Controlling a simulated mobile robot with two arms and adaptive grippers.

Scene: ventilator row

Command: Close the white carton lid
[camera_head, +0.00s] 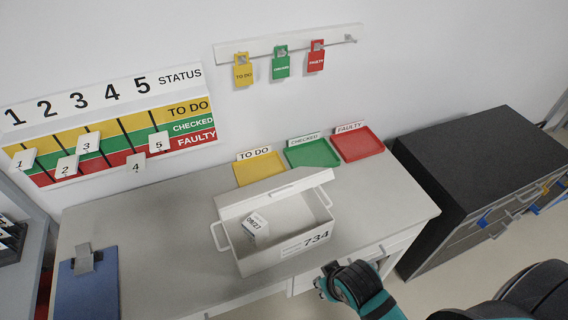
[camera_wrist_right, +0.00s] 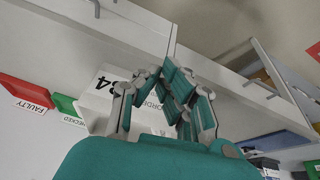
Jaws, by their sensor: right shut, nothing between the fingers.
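The white carton (camera_head: 268,256) marked 734 stands on the grey desk, with a loop handle at each end. Its white lid (camera_head: 262,198) is raised along the back side, so the carton is open at the top. A small white box (camera_head: 258,232) with a printed label is inside. My right gripper (camera_head: 325,282) is in front and to the right of the carton, near the desk's front edge, apart from it. In the right wrist view its fingers (camera_wrist_right: 168,92) are shut and empty, with part of the carton (camera_wrist_right: 98,98) behind them. My left gripper is not in view.
Yellow (camera_head: 250,173), green (camera_head: 325,154) and red (camera_head: 368,145) trays lie behind the carton. A blue clipboard (camera_head: 90,292) lies at the desk's left end. A dark-topped cabinet (camera_head: 470,150) stands to the right.

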